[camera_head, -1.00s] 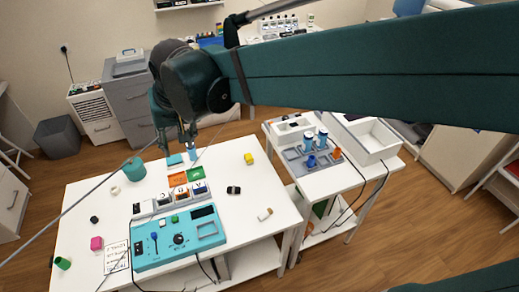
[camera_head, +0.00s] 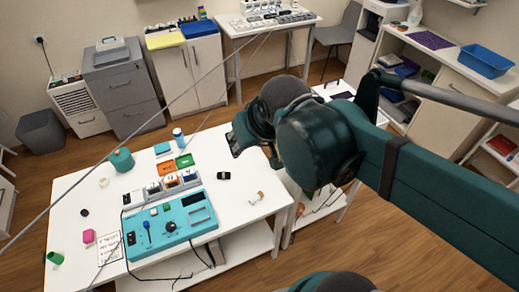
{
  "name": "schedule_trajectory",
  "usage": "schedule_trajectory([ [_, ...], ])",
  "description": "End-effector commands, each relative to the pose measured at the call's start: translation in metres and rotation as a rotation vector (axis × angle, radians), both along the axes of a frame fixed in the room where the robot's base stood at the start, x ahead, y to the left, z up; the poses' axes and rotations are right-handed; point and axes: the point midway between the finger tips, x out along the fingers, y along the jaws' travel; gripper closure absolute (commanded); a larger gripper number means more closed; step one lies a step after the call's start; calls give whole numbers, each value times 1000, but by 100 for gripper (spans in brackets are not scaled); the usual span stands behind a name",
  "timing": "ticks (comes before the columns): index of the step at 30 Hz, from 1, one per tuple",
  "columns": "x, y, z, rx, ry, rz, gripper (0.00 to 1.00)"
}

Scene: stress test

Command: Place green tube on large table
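A small green tube (camera_head: 55,258) lies on the near left corner of the white large table (camera_head: 150,190), apart from other things. A bigger teal cylinder (camera_head: 121,160) stands near the table's far left edge. My gripper (camera_head: 236,140) hangs at the end of my dark green arm, at the table's far right side in the picture and well away from the green tube. I see it small and dark from behind; its fingers are not clear, and I cannot tell whether it holds anything.
A turquoise panel (camera_head: 172,228) sits mid-table, with coloured bins (camera_head: 172,182) behind it.

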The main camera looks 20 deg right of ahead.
Motion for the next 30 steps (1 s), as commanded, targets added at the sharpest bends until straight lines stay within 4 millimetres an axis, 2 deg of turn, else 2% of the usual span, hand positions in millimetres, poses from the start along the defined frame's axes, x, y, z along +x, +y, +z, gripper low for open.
schedule_trajectory([
  [3,-15,-15,-7,-15,-20,-8,67],
  [9,-27,-27,-15,-32,-40,-12,67],
  [22,-29,-29,-16,-36,-44,-11,67],
  [30,-29,-29,-31,-36,-44,-11,67],
])
